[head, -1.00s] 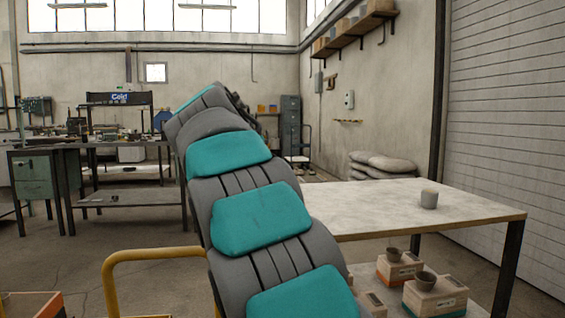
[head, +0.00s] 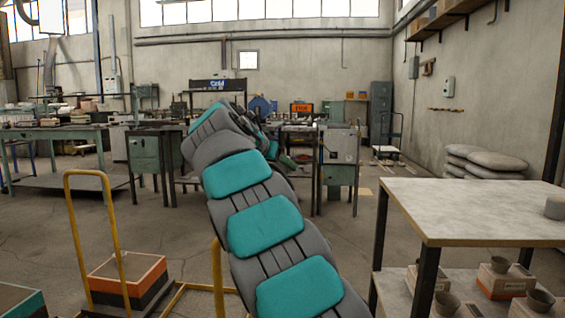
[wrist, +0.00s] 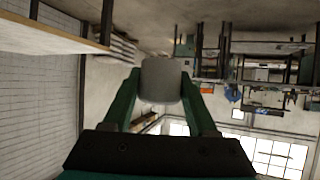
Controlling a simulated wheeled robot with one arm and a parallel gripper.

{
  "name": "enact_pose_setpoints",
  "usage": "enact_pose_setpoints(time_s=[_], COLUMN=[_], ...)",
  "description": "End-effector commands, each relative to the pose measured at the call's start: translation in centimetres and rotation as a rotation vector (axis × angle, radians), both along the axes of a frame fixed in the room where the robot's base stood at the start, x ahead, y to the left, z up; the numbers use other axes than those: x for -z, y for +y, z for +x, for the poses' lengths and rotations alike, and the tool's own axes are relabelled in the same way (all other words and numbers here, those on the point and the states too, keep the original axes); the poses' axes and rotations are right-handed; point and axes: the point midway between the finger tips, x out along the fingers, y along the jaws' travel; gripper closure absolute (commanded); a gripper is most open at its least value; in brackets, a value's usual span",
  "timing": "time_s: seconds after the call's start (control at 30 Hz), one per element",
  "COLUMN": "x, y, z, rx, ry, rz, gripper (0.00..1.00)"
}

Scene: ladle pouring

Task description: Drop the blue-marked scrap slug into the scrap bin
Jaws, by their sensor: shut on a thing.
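My gripper (wrist: 161,88) is shut on a plain grey cylinder (wrist: 160,76), held between its two green fingers in the wrist view. No blue mark shows on the side facing the camera, so I cannot tell if it is the blue-marked slug. Another grey cylinder (head: 555,207) stands on the pale-topped table at the right, cut by the picture's edge. I cannot pick out a scrap bin for certain in either view.
The pale-topped table (head: 470,208) stands at the right, with small cups on boxes below. A yellow-railed cart (head: 70,230) with an orange and black box (head: 128,280) is at the left.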

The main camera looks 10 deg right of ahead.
Motion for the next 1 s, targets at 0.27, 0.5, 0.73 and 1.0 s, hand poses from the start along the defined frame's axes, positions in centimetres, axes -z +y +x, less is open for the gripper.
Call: enact_pose_setpoints(time_s=[0.27,0.5,0.73,1.0], x=[3.5,4.4,4.3,4.3], y=[0.0,0.0,0.0,0.0], z=[-0.1,0.0,0.0,0.0], rx=[0.001,0.0,0.0,0.0], ry=[0.002,-0.001,-0.001,0.0], rz=[-0.001,-0.001,-0.001,0.0], gripper=[1.0,1.0,0.36,0.07])
